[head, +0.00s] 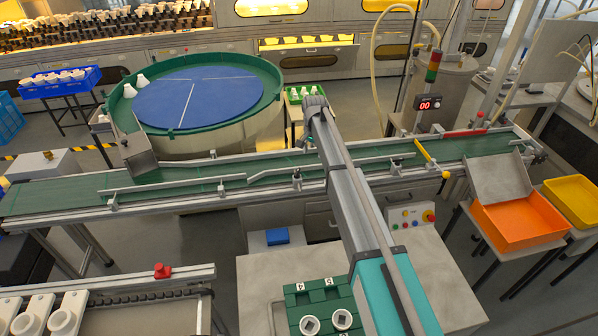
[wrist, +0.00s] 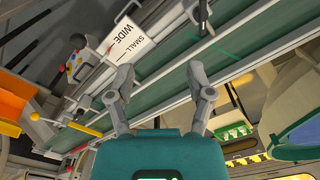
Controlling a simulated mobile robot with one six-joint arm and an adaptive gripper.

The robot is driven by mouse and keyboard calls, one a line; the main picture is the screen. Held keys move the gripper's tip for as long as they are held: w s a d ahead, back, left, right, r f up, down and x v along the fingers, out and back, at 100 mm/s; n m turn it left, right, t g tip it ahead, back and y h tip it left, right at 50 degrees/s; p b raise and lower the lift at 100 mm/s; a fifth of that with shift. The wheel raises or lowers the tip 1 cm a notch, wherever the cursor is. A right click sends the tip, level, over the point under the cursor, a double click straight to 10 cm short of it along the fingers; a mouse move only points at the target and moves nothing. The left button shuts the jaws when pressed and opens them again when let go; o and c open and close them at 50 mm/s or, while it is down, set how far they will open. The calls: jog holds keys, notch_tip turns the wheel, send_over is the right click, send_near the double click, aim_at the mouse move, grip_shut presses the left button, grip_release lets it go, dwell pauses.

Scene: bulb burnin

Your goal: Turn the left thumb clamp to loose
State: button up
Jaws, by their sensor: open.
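Small clamp posts stand along the conveyor's near guide rail (head: 172,183) in the head view. One post (head: 221,187) is left of my arm and another post (head: 297,180) is close beside it. I cannot tell which one carries the left thumb clamp, or how its thumb piece is turned. My gripper (wrist: 162,85) is open and empty in the wrist view, its two fingers apart over the conveyor belt (wrist: 152,92).
A round green-rimmed table with a blue top (head: 196,97) stands behind the conveyor. A yellow bar (head: 427,152) and a red-digit display (head: 428,103) are at the right. An orange bin (head: 520,222) stands front right. A green numbered block (head: 305,300) is in front.

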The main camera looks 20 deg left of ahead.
jog(key=n, duration=0.1)
send_over(297, 172)
jog(key=shift+w+r, duration=0.15)
jog(key=shift+r, duration=0.05)
jog(key=shift+f, duration=0.2)
notch_tip(297, 172, down, 13)
jog(key=b, duration=1.3)
jog(key=shift+f+b, duration=0.2)
jog(key=shift+b, duration=0.15)
jog(key=shift+c, duration=0.2)
grip_shut()
